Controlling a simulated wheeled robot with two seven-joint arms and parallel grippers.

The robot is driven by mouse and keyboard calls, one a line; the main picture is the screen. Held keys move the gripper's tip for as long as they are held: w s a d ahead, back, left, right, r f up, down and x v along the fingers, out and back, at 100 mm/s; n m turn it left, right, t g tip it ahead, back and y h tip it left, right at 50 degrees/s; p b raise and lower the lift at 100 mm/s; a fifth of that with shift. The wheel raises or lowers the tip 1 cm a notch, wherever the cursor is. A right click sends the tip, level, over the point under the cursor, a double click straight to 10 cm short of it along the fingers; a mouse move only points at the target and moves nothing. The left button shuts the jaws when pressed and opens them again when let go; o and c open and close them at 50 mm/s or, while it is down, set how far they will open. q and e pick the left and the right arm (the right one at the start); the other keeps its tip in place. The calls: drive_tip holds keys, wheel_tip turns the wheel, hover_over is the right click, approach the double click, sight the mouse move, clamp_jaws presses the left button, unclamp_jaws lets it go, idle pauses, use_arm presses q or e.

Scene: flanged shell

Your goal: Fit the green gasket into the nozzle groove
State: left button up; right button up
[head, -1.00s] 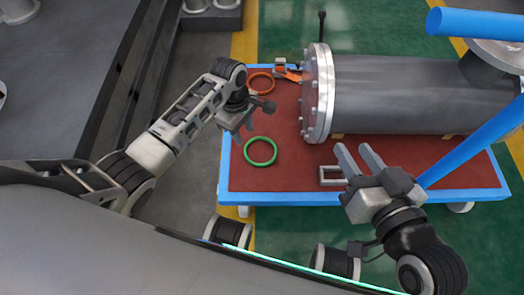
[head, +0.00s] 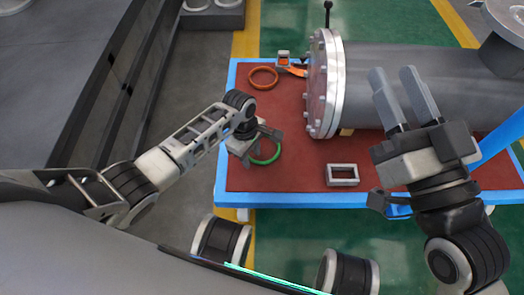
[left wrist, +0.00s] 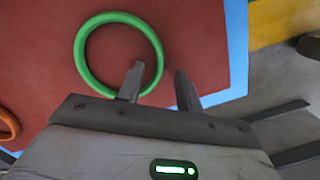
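The green gasket (head: 267,160), a thin ring, lies on the red table top and is partly hidden behind my left gripper in the head view. It also shows in the left wrist view (left wrist: 84,38). My left gripper (left wrist: 158,76) is open over the gasket's near edge, with one finger inside the ring and one outside in that view. I cannot tell how high the tips are. My right gripper (head: 402,82) is open and empty in front of the grey shell (head: 400,75). A nozzle (head: 500,38) rises at the shell's far right; its groove cannot be made out.
An orange ring (head: 263,77) and an orange-and-grey tool (head: 290,64) lie at the table's back left. A grey rectangular frame (head: 342,175) lies near the front edge. The shell's bolted end flange (head: 328,85) stands right of the gasket. The blue-edged table (head: 290,198) has free room between them.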

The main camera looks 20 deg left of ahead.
use_arm(q)
drive_tip(key=shift+f, duration=0.3)
clamp_jaws()
